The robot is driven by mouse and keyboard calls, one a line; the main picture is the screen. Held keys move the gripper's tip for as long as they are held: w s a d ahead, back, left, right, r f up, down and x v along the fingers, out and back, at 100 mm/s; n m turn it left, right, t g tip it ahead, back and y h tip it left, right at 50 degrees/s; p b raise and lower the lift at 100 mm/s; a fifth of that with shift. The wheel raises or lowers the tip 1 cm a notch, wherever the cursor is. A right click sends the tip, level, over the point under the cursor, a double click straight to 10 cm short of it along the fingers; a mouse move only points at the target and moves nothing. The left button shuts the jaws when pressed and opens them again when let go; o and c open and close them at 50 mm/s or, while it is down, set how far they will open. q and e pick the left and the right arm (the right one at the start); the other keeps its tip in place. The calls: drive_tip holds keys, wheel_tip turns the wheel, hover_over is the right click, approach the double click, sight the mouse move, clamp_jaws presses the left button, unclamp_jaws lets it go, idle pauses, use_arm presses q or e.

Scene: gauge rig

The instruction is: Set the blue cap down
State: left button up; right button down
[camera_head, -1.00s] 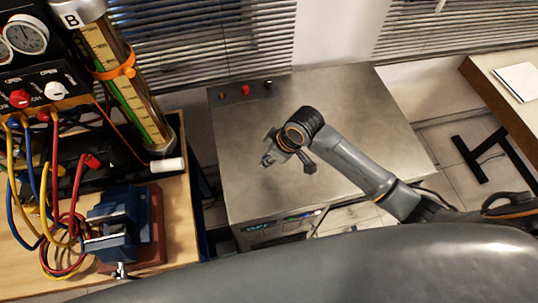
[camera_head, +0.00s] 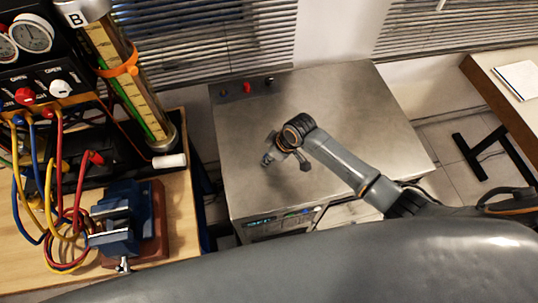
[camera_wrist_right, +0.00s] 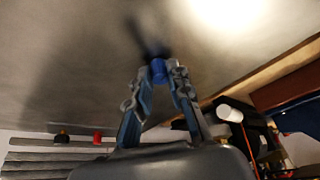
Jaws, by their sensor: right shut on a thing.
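The blue cap (camera_wrist_right: 158,71) shows in the right wrist view between the fingertips of my right gripper (camera_wrist_right: 160,75), which is shut on it. In the head view my right gripper (camera_head: 272,157) is over the left part of the steel bench top (camera_head: 350,100). A dark shadow lies right by the cap in the wrist view, so it is close to the steel surface. I cannot tell whether it touches. In the head view the gripper mostly hides the cap. My left gripper is not in view.
A red cap (camera_head: 247,87) and dark pieces (camera_head: 269,81) stand along the bench's back left edge. At the left, a wooden table holds a blue vise (camera_head: 125,220), hoses, gauges and a tall column (camera_head: 130,85). The bench's middle and right are clear.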

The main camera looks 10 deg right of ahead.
drive_tip(key=c, duration=1.2)
unclamp_jaws()
drive_tip(key=shift+f, duration=0.1)
drive_tip(key=shift+d+r, duration=0.1)
drive_tip(key=shift+r, duration=0.25)
drive_tip(key=b+v, duration=0.1)
drive_tip(key=v, duration=1)
drive_tip(key=shift+s+d+r, duration=0.1)
drive_tip(key=shift+s+r, duration=0.05)
drive_tip(key=shift+r, duration=0.15)
